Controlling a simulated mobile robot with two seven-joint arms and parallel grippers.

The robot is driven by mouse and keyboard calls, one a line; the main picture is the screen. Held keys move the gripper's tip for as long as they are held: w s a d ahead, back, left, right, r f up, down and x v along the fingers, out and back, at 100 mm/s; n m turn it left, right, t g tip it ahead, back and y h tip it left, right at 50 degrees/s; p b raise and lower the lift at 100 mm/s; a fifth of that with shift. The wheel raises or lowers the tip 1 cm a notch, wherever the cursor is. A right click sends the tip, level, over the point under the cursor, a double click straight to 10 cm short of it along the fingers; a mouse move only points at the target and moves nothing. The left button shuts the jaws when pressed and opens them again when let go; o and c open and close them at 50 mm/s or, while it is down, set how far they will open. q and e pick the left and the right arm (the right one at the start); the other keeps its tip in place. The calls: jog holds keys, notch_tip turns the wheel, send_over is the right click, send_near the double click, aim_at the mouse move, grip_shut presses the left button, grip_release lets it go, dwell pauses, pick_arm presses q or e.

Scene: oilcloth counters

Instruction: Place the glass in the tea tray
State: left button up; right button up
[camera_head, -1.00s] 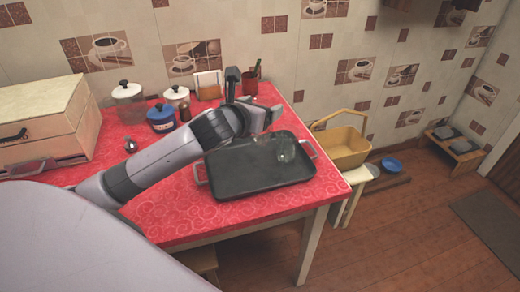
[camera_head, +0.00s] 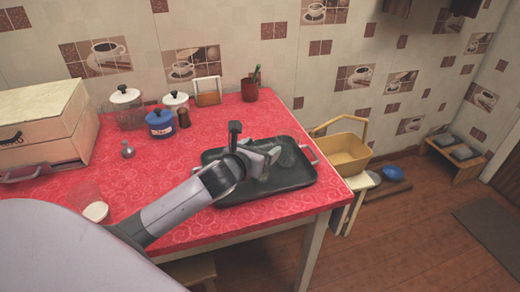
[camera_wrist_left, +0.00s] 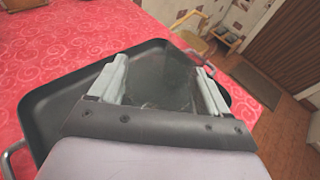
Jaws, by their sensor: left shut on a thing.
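The black tea tray (camera_head: 298,178) with metal handles lies on the red table near its right corner. My left gripper (camera_head: 270,157) is low over the tray. Its fingers are shut on a clear glass (camera_head: 287,153), which is faint against the dark tray. In the left wrist view the two fingers (camera_wrist_left: 160,82) stand apart with the see-through glass (camera_wrist_left: 165,85) between them, and the tray (camera_wrist_left: 65,98) lies behind. I cannot tell whether the glass touches the tray floor. My right gripper is not in view.
Another clear vessel with a white bottom (camera_head: 94,208) stands at the table's left front. A blue pot (camera_head: 160,124), jars (camera_head: 126,108), a napkin holder (camera_head: 207,92) and a red cup (camera_head: 250,90) stand at the back. A wooden box (camera_head: 40,130) is at the left. A yellow basket (camera_head: 345,153) stands beyond the table's right edge.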

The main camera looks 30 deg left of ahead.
pick_arm(q)
jog(key=o, duration=1.5)
jog(key=shift+f, duration=0.1)
jog(key=p+v, duration=0.1)
jog(key=v, duration=1.1)
